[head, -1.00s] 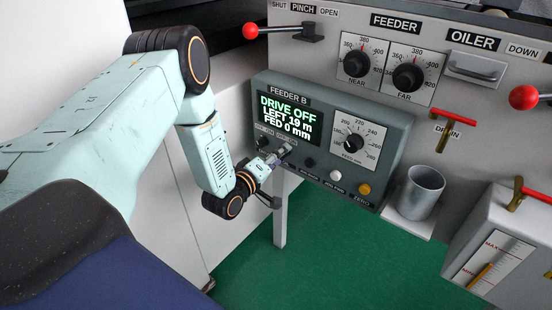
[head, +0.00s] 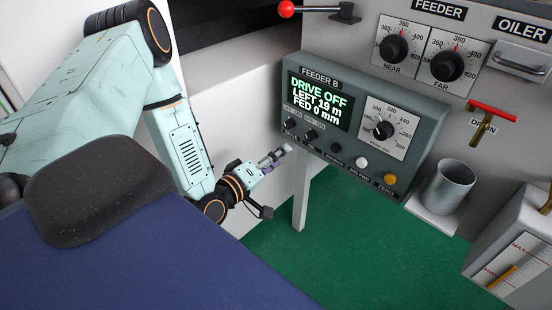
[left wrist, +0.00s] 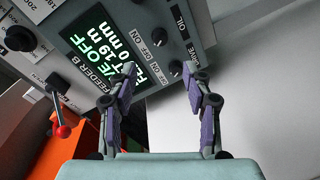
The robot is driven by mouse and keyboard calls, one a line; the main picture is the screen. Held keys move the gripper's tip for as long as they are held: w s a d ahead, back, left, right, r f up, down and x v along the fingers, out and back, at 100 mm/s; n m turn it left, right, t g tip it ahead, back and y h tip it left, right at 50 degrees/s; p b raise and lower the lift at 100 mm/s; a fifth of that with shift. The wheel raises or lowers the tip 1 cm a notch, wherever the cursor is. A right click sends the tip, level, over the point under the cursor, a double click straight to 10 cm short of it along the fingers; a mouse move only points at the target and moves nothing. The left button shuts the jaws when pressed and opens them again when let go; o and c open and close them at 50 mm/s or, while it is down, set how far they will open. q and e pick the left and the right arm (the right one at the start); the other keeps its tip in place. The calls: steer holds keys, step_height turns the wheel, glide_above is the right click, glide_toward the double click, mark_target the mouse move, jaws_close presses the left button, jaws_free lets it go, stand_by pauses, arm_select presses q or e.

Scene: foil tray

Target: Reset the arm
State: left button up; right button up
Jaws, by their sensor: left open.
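My left gripper (head: 276,160) is in the head view, left of the Feeder B control box (head: 418,118) and apart from it. In the left wrist view its two purple-padded fingers (left wrist: 160,85) are spread with nothing between them. The box's screen (head: 318,101) reads "DRIVE OFF, LEFT 19 m, FED 0 mm". My right gripper is not in view.
A dial (head: 383,130), a white button (head: 362,162) and a yellow button (head: 390,179) are on the box. A red-knobbed pinch lever (head: 287,9) is above. A metal cup (head: 450,186) stands on a ledge at right. Green floor (head: 340,220) is open below.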

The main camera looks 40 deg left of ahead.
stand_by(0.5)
arm_select(q)
steer(key=s+d+f+m+g+h+p, duration=0.1)
steer(key=s+d+f+m+g, duration=0.25)
steer(key=s+f+g, duration=0.2)
steer(key=s+d+f+m+g, duration=0.3)
steer(key=s+d+f+g, duration=0.15)
steer(key=f, duration=0.25)
steer(key=s+d+m+g+p, duration=0.1)
steer(key=s+d+m+g, duration=0.1)
steer(key=s, duration=0.7)
steer(key=s+d+m+g+y+p, duration=0.1)
steer(key=s+d+m+g, duration=0.2)
steer(key=s, duration=0.6)
steer(key=shift+r+m+g, duration=0.2)
steer(key=shift+m+g, duration=0.15)
steer(key=shift+g, duration=0.45)
steer(key=shift+d, duration=0.15)
steer(key=shift+c, duration=0.3)
steer(key=shift+c, duration=1)
